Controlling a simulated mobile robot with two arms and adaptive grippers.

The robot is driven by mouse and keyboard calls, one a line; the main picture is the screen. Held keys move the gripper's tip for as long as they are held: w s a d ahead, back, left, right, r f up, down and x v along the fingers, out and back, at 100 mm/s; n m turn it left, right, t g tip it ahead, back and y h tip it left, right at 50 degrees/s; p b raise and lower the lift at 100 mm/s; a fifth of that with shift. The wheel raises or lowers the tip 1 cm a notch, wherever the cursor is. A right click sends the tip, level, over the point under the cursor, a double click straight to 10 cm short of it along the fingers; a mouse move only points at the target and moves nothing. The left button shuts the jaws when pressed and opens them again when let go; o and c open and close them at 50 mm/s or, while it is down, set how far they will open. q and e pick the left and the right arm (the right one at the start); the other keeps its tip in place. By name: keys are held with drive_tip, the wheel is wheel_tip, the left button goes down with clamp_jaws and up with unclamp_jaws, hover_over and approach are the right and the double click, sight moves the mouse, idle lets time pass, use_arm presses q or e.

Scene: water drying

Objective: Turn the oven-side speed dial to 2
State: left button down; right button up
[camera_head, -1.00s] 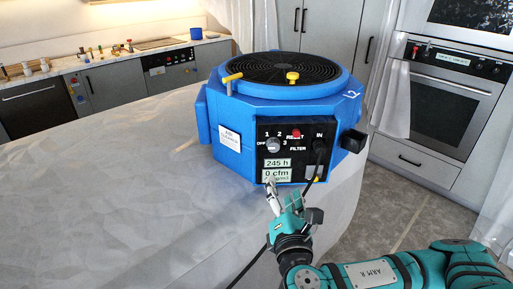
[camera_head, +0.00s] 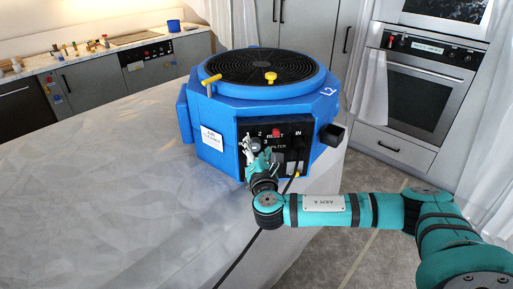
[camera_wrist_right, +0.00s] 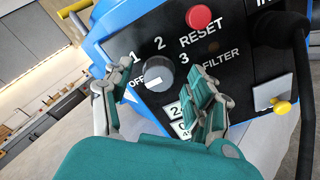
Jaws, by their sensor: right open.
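The blue air-cleaning machine (camera_head: 215,150) stands on the covered table, with a black control panel (camera_head: 290,165) on its front. The grey speed dial (camera_wrist_right: 158,70) shows in the right wrist view, with OFF, 1, 2 and 3 printed around it. A white mark on the dial's lower left side lies beside OFF. My right gripper (camera_head: 257,146) is open at the panel, its fingers (camera_wrist_right: 160,76) on either side of the dial. I cannot tell whether they touch it. In the head view the gripper hides the dial. My left gripper is not in view.
A red RESET button (camera_wrist_right: 199,17) sits close above the dial. A black plug and cable (camera_wrist_right: 300,60) are to the right, above a yellow-tipped knob (camera_wrist_right: 282,106). The cable hangs down in front of the table. An oven (camera_head: 420,92) stands behind at right.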

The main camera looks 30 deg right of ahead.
drive_tip(key=shift+c, duration=0.2)
drive_tip(key=c, duration=1.1)
